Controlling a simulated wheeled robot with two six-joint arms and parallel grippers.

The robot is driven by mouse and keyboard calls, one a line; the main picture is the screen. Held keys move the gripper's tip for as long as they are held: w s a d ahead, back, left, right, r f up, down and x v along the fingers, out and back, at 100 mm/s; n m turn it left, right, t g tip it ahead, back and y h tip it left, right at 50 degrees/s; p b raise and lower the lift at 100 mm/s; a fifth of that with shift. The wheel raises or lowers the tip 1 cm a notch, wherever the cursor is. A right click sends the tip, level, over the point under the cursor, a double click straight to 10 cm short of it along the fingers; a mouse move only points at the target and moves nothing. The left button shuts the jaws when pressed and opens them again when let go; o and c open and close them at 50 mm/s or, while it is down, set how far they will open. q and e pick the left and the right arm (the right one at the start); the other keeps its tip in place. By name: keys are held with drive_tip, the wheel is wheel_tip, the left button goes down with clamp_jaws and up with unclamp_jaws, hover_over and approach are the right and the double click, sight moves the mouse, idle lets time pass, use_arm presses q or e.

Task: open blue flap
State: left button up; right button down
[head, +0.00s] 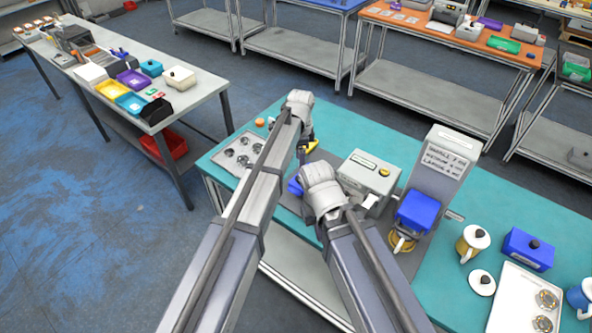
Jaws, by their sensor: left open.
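A blue, box-like part (415,212), which may be the flap, sits on the front of a grey stand (440,165) with a printed size sign. A smaller blue piece (295,187) shows left of my right wrist, partly hidden. I cannot tell for sure which one is the flap. My left gripper (304,156) points down over the teal table beside a small yellow piece (312,147); it is open, and its fingertips are hard to make out. My right wrist is left of the stand, apart from the larger blue part, and hides its own fingers.
A white machine (368,176) stands between my right wrist and the stand. A tray with round metal pieces (240,152) lies at the left end of the teal table (345,130). Mugs, a blue box (527,249) and a white tray (510,300) crowd the right.

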use_arm(q)
drive_tip(key=shift+f, duration=0.15)
drive_tip(key=shift+s+f+b, duration=0.1)
drive_tip(key=shift+f+b, duration=0.05)
drive_tip(key=shift+b, duration=0.2)
wheel_tip(320, 180, down, 7)
drive_tip(key=b, duration=0.7)
drive_tip(key=shift+f, duration=0.15)
clamp_jaws()
idle(0.8)
